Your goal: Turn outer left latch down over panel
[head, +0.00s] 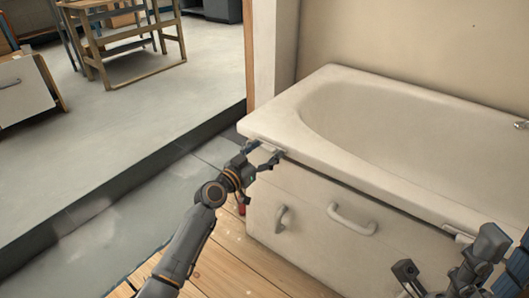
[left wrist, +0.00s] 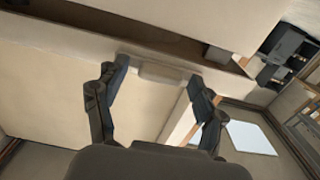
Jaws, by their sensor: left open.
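The outer left latch (head: 268,147) is a small pale piece under the tub rim at the panel's left end. In the left wrist view, a pale block that looks like this latch (left wrist: 162,74) lies at the panel's top edge. The cream panel (head: 310,200) stands upright below the rim. My left gripper (head: 264,155) is open at the panel's upper left corner; in the left wrist view its fingers (left wrist: 155,95) stand apart on either side of the latch, with no clear contact. My right gripper (head: 445,262) is at the lower right, fingers apart and empty.
The white bathtub (head: 305,140) overhangs the panel. Two handles (head: 350,218) (head: 281,218) stick out from the panel front. Another latch (head: 458,233) sits under the rim farther right. A small red object (head: 241,208) is below my left gripper. The wooden floor (head: 235,265) in front is clear.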

